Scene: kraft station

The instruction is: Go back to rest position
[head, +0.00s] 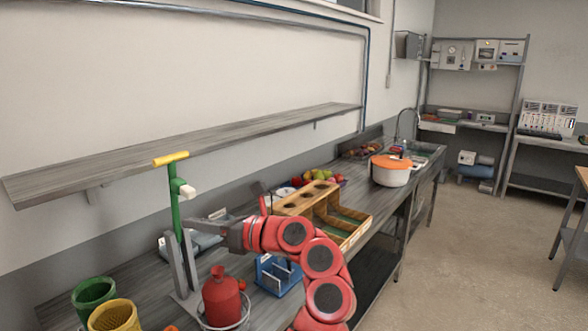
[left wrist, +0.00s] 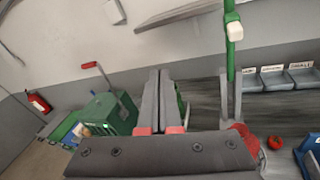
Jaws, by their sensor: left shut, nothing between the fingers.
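My left arm reaches in over the counter in the head view, with red joints. Its grey gripper (head: 218,228) is above the counter, just right of a green post with a yellow handle. In the left wrist view the two grey fingers (left wrist: 159,78) lie side by side, shut with nothing between them. The green post (left wrist: 230,50) stands to the right of the fingers there. My right gripper is in neither view.
A red bottle (head: 221,299), green cup (head: 93,292) and yellow cup (head: 114,316) stand at the front left. A wooden rack (head: 358,236) and an orange-lidded pot (head: 390,171) sit farther along the counter. A wall shelf (head: 200,142) runs above. Open floor lies right.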

